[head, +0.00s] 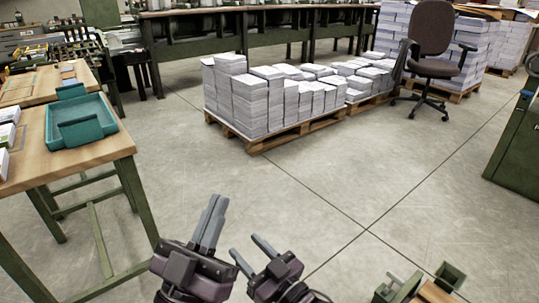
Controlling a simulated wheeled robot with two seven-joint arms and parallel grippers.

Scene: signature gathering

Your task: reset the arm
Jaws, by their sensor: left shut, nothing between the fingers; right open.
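My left gripper (214,217) is at the lower middle of the head view, with its two grey fingers together and nothing between them. It points up and away over the bare floor. My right gripper (250,248) is just to the right of it and a little lower, with its two fingers apart and empty. The two grippers are close together in the picture. Neither one touches any object that I can see.
A wooden table (100,152) with a teal tray (80,132) stands at the left. Pallets (255,144) of stacked paper and an office chair (434,62) are farther back. A green machine (510,150) is at the right edge. The concrete floor (330,180) between them is clear.

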